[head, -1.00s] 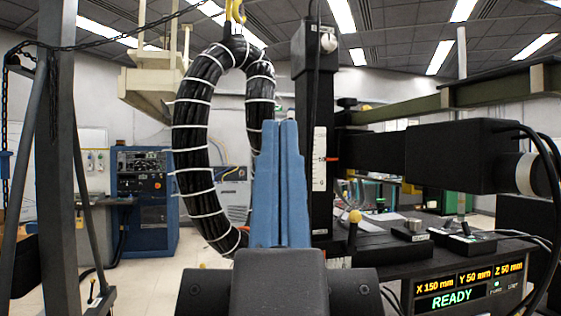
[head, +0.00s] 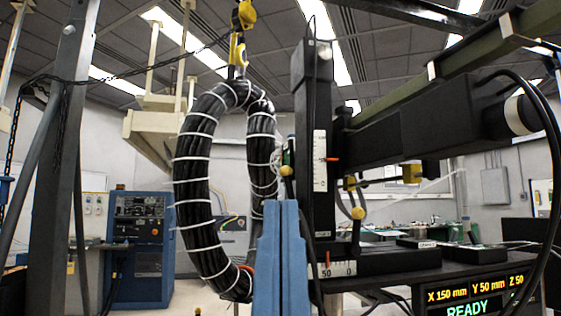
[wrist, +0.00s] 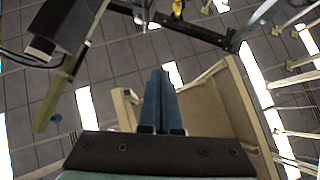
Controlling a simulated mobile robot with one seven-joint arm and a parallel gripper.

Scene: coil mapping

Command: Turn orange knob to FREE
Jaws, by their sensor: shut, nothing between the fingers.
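My gripper (head: 281,203) stands upright in the low middle of the head view, with its two blue fingers pressed together and nothing between them. In the wrist view my gripper (wrist: 160,72) points toward the ceiling, its fingers also together. I cannot make out a knob that is clearly orange, nor a FREE label. A small orange pointer (head: 332,159) sits beside the white scale on the black column (head: 314,100), to the right of my gripper. A yellow ball-ended lever (head: 357,213) stands below it. My gripper appears apart from these; depth is hard to tell.
A black cable coil (head: 193,180) hangs from a yellow hook (head: 237,48) just left of my gripper. The black bench's display (head: 470,300) reads READY at lower right. A black horizontal arm (head: 400,135) extends right. A grey post (head: 60,150) and blue cabinet (head: 140,245) stand left.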

